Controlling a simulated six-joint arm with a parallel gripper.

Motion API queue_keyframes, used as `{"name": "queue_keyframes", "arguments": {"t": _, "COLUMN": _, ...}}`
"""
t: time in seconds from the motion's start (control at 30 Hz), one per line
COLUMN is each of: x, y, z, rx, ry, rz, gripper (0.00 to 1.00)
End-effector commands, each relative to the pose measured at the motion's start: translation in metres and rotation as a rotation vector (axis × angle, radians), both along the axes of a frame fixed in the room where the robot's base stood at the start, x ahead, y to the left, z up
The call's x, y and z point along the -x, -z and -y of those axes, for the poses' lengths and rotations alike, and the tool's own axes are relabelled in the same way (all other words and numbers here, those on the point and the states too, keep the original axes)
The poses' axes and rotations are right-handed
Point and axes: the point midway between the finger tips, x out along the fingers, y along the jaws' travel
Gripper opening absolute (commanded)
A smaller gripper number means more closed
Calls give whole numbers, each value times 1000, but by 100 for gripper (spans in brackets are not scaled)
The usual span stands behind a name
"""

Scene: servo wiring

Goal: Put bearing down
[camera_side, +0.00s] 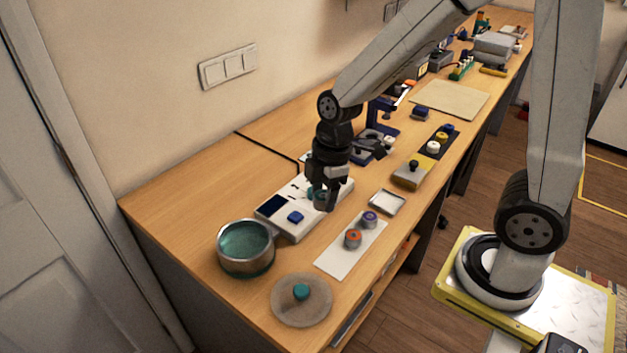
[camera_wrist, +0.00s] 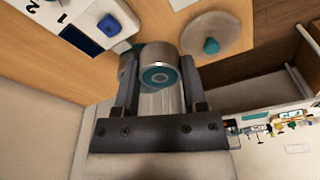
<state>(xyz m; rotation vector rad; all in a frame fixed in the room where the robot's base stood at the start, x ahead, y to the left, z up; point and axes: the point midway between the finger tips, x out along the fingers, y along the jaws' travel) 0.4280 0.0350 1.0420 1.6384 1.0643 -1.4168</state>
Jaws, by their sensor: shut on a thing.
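My gripper (camera_side: 322,196) is above the white device (camera_side: 283,227), at the end away from its dark screen. In the wrist view its two fingers (camera_wrist: 157,95) are shut on a bearing (camera_wrist: 158,57), a short metal cylinder with a teal ring on its face. In the side view the fingers mostly hide the bearing; I cannot tell whether it touches the device. The device has a blue button (camera_side: 296,216), also seen in the wrist view (camera_wrist: 108,26). Two more bearings, orange-topped (camera_side: 353,239) and purple-topped (camera_side: 370,220), stand on a white plate (camera_side: 338,262).
A metal pot (camera_side: 246,262), teal inside, stands left of the device. A round lid (camera_side: 285,312) with a teal knob lies near the table's front end. A small empty tray (camera_side: 387,202) and a yellowish block (camera_side: 408,179) lie to the right.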

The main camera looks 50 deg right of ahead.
Motion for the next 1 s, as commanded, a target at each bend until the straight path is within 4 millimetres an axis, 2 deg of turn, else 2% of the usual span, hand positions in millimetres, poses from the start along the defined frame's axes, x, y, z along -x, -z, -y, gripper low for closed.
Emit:
{"name": "queue_keyframes", "arguments": {"t": 0.03, "x": -1, "y": 3, "z": 12, "rx": 0, "ry": 61, "rz": -2, "gripper": 0}}
{"name": "queue_keyframes", "arguments": {"t": 0.43, "x": 1, "y": 21, "z": 100, "rx": 1, "ry": 514, "rz": -2, "gripper": 0}}
{"name": "queue_keyframes", "arguments": {"t": 0.8, "x": 24, "y": 38, "z": 176, "rx": 0, "ry": 925, "rz": -1, "gripper": 0}}
{"name": "queue_keyframes", "arguments": {"t": 1.0, "x": 38, "y": 43, "z": 204, "rx": -2, "ry": 1082, "rz": 3, "gripper": 0}}
